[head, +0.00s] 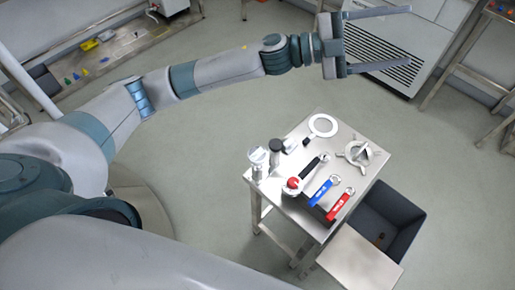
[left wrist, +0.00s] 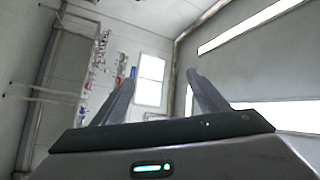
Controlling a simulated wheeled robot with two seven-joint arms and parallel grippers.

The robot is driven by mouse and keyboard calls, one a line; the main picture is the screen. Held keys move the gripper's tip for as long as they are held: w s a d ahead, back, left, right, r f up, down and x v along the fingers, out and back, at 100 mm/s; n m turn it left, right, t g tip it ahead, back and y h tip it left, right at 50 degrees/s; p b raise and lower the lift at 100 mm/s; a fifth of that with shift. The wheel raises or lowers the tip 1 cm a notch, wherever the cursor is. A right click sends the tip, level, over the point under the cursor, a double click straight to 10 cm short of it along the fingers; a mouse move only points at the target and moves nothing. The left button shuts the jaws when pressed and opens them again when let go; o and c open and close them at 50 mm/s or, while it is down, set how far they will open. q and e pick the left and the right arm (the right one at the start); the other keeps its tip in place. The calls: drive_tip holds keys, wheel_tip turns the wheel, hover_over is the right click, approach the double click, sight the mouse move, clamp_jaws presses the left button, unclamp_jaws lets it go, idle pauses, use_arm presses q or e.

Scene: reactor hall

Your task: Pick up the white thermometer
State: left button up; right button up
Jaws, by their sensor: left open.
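A small steel table (head: 272,202) stands at the lower middle of the head view. At its left corner is a small white-faced item on a short stem (head: 257,158), which looks like the white thermometer; its details are too small to be sure. My left gripper (head: 408,35) is open and empty, with its fingers pointing right, high at the upper right and well away from the table. Its two open fingers also show in the left wrist view (left wrist: 160,76), which faces a wall and a bright panel, with no thermometer that I can make out. My right gripper is out of view.
A grey bin (head: 402,207) stands right of the table.

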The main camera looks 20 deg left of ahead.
use_arm(q)
drive_tip(key=s+d+f+m+g+y+b, duration=0.15)
drive_tip(key=s+f+m+g, duration=0.25)
drive_tip(key=s+m+g, duration=0.7)
drive_tip(key=s+a+f+m+y+b, duration=0.2)
drive_tip(key=s+a+f+m+y, duration=0.3)
drive_tip(key=s+f+m, duration=0.5)
drive_tip(key=m+t+y+b, duration=0.4)
drive_tip(key=m+y, duration=0.4)
drive_tip(key=y, duration=0.5)
hover_over(255, 155)
wheel_tip(255, 155, down, 11)
drive_tip(key=shift+w+a, duration=0.1)
drive_tip(key=shift+f+p, duration=0.15)
drive_tip(key=shift+p, duration=0.15)
wheel_tip(255, 155, down, 11)
drive_tip(key=p, duration=0.4)
drive_tip(key=shift+f, duration=0.45)
